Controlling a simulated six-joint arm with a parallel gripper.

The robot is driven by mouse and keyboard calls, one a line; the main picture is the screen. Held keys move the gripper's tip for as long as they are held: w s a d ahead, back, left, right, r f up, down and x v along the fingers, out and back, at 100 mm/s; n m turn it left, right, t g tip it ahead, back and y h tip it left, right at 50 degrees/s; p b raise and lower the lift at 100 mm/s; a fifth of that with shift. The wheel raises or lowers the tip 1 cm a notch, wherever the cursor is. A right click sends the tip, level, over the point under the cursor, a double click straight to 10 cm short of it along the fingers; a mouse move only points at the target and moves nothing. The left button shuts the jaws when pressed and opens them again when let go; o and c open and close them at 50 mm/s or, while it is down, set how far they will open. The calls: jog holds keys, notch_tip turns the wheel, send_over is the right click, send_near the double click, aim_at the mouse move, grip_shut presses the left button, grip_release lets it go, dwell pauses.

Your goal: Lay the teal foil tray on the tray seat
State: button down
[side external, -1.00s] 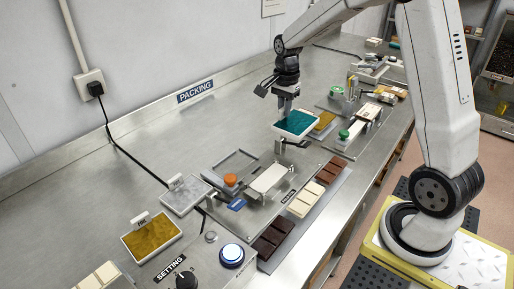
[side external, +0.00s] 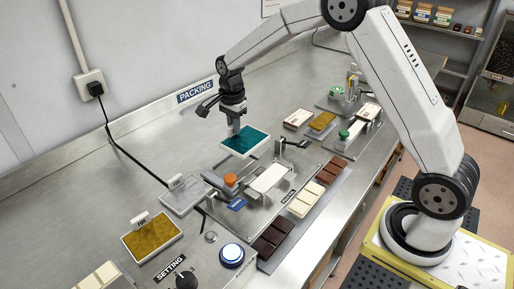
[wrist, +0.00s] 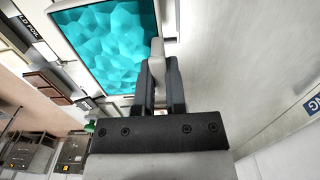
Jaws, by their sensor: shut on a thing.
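The teal foil tray (side external: 246,140) has a white rim and hangs level above the bench in the side external view. My gripper (side external: 234,130) is shut on a tab at the tray's far-left edge. In the wrist view the tray's teal face (wrist: 108,45) fills the upper left, and my gripper's fingers (wrist: 158,75) pinch the pale tab beside it. A thin metal frame, which looks like the tray seat (side external: 213,178), lies below the tray behind the orange knob. The tray hides part of this frame. The gap between them is hard to judge.
An orange knob (side external: 230,179), a pale plate (side external: 268,178) and a dark-topped post (side external: 280,147) stand close by. A gold tray (side external: 153,236) and a grey tray (side external: 183,197) sit to the left. Chocolate bars (side external: 272,238) line the front.

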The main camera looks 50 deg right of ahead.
jog(key=shift+w+a+f, duration=0.25)
jog(key=shift+w+a, duration=0.1)
jog(key=shift+a, duration=0.3)
jog(key=shift+w+a+f, duration=0.2)
jog(key=shift+w+a, duration=0.15)
jog(key=shift+a, duration=0.25)
jog(key=shift+f, duration=0.15)
jog(key=shift+f, duration=3)
jog(key=shift+f, duration=0.25)
jog(key=c, duration=0.6)
grip_release()
